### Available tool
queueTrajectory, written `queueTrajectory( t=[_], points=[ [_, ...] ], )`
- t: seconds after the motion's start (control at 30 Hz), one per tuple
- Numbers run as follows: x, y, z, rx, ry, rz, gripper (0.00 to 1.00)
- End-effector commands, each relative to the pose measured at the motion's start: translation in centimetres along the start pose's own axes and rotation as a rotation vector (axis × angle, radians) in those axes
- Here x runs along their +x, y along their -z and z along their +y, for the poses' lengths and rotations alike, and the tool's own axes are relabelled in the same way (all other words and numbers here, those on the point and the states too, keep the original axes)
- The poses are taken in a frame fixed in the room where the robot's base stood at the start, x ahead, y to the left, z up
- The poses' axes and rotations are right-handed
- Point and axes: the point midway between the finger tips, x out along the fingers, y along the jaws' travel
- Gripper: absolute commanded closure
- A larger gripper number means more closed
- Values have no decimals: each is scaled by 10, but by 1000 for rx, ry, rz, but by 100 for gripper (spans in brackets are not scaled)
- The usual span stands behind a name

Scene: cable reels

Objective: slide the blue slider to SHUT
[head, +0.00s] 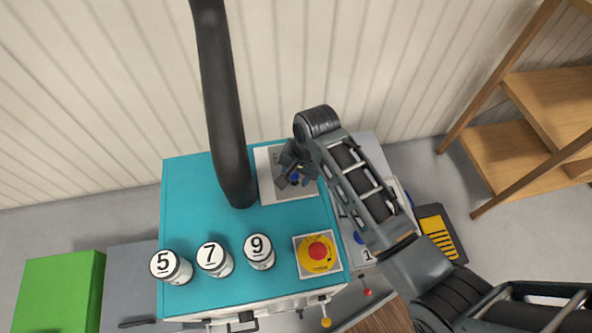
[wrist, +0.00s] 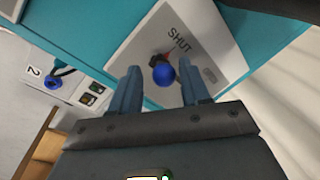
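The blue slider's round knob (wrist: 163,75) sits on a pale grey panel (wrist: 135,48) in the wrist view, close below the printed word SHUT (wrist: 180,40). A small dark and red part shows just behind the knob. My gripper (wrist: 160,70) is open, with one finger on each side of the knob and visible gaps between. In the head view my gripper (head: 296,168) is over the panel (head: 268,185) at the back right of the teal top. A bit of the blue knob (head: 295,178) shows there, mostly hidden by the gripper.
A thick black post (head: 225,110) rises left of the panel. White cylinders 5 (head: 171,267), 7 (head: 214,259) and 9 (head: 258,251) and a red button (head: 318,251) stand toward the front. Wooden shelves (head: 545,110) are at right.

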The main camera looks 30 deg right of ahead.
Motion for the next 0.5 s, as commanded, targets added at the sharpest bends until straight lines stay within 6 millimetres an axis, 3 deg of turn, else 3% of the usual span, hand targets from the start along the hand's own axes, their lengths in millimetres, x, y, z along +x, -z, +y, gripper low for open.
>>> queueTrajectory(
  t=[0.33,0.5],
  points=[
    [-2,1,-1,0,3,3,46],
    [-20,2,-2,1,5,4,46]
  ],
)
